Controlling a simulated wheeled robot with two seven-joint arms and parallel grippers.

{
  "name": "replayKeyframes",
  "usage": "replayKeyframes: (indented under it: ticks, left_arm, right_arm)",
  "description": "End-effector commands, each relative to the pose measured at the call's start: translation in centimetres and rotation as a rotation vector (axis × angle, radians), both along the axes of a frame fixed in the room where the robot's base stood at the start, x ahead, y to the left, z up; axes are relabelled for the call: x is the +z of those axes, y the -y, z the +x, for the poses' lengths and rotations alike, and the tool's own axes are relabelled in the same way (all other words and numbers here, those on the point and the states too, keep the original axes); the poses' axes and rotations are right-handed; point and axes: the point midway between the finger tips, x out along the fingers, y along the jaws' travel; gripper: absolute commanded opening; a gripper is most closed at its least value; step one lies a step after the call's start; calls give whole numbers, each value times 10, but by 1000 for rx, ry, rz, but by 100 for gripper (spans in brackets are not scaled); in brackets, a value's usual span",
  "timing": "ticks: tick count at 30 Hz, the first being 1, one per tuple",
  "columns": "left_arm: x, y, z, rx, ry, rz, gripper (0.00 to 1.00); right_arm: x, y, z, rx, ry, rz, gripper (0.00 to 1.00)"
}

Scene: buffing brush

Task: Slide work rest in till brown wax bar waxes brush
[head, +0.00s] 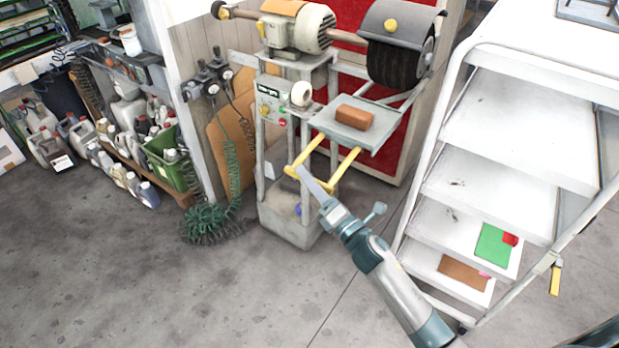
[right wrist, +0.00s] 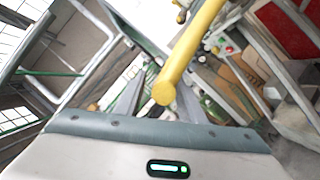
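The work rest (head: 335,130) is a grey plate with a yellow U-shaped handle (head: 347,163) towards me. The brown wax bar (head: 354,117) lies on the plate. The black round brush (head: 398,62) is behind and above it, under a grey hood; the bar looks apart from it. My right gripper (head: 303,174) is at the left part of the handle's front bar. In the right wrist view, the yellow bar (right wrist: 190,55) appears between the two spread fingers (right wrist: 160,100), with gaps beside it, so the gripper looks open. My left gripper is not visible.
The grinder motor (head: 300,30) sits on a grey stand (head: 285,215). White steps (head: 480,200) with a railing stand close on the right. A green coiled hose (head: 210,220) and bottles (head: 130,185) are on the left. The floor in front is clear.

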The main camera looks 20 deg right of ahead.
Motion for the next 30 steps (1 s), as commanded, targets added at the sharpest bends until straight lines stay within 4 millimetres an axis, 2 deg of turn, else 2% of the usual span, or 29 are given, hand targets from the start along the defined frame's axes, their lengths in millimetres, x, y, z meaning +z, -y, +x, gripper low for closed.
replayKeyframes:
  ticks: [4, 8, 9, 20, 26, 30]
  left_arm:
    - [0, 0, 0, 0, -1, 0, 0]
    - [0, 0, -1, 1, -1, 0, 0]
    - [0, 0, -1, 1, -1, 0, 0]
    - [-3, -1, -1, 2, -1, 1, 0]
    - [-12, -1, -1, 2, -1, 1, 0]
    - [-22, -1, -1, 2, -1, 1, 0]
  right_arm:
    - [0, 0, 0, 0, 0, 0, 33]
    - [0, 0, 0, 0, 0, 0, 2]
    - [0, 0, 0, 0, 0, 0, 0]
    - [-1, 7, 5, 0, 1, -2, 0]
    - [-1, 28, 22, -1, 3, -4, 0]
    - [-2, 51, 39, -1, 4, -5, 0]
